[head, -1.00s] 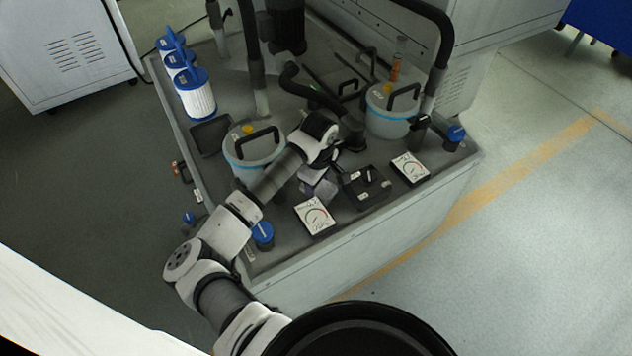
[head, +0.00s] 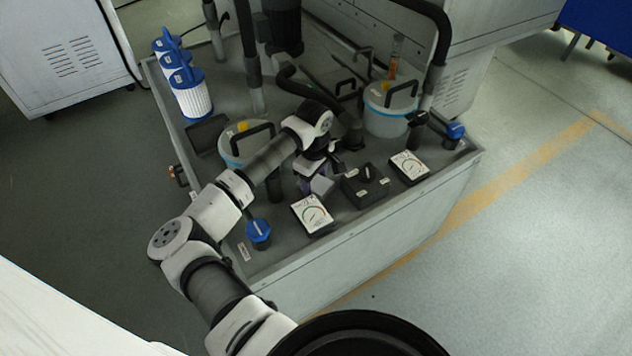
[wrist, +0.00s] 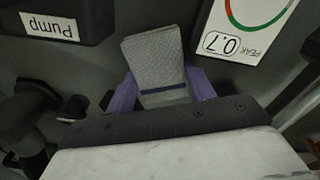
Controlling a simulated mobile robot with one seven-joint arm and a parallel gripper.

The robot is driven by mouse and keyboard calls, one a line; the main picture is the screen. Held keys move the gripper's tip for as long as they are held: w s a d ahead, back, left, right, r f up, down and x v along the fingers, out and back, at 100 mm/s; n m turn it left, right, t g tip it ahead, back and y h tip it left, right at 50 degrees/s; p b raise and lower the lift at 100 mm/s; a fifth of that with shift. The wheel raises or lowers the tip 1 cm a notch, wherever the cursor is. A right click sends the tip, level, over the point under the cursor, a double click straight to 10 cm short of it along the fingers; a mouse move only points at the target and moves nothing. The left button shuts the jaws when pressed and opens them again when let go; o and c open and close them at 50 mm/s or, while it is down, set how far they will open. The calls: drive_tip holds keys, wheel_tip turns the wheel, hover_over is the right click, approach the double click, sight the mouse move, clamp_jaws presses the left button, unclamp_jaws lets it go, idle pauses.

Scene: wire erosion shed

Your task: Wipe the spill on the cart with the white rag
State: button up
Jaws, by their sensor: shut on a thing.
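My gripper (head: 314,178) is shut on the white rag, low over the cart top (head: 285,238). The rag (wrist: 153,58) looks pale grey and folded, with a dark stripe, between the purple fingers in the wrist view. In the head view, the rag (head: 322,186) is a small pale patch below the wrist, between a dial gauge and a black switch box. I cannot tell whether it touches the surface. No spill can be made out; my arm and gripper hide part of the cart top.
A dial gauge (head: 312,213) and the switch box (head: 365,185) flank the gripper closely. Another gauge (head: 409,167) lies farther right. Two lidded containers, left (head: 240,150) and right (head: 386,122), stand behind. A blue-capped fitting (head: 258,235) stands at the front left.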

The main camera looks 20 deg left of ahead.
sight(322, 190)
drive_tip(key=shift+s+d+f, duration=0.1)
drive_tip(key=shift+s+d, duration=0.4)
drive_tip(key=shift+d, duration=0.1)
drive_tip(key=shift+s+d+f, duration=0.4)
drive_tip(key=shift+s+d, duration=0.2)
drive_tip(key=shift+d, duration=0.2)
drive_tip(key=shift+b, duration=0.35)
drive_tip(key=shift+f, duration=0.1)
drive_tip(key=shift+b, duration=0.35)
drive_tip(key=shift+w+a+b, duration=0.65)
drive_tip(key=shift+a+b, duration=0.05)
drive_tip(key=shift+b, duration=0.2)
drive_tip(key=shift+o, duration=0.2)
drive_tip(key=shift+w+a+r, duration=0.3)
drive_tip(key=shift+w+a, duration=0.15)
drive_tip(key=shift+a, duration=0.3)
drive_tip(key=shift+w+a+r, duration=0.1)
drive_tip(key=shift+a+r, duration=0.05)
drive_tip(key=shift+r, duration=0.5)
drive_tip(key=shift+c, duration=0.2)
drive_tip(key=shift+r+p, duration=0.9)
drive_tip(key=shift+r, duration=1.55)
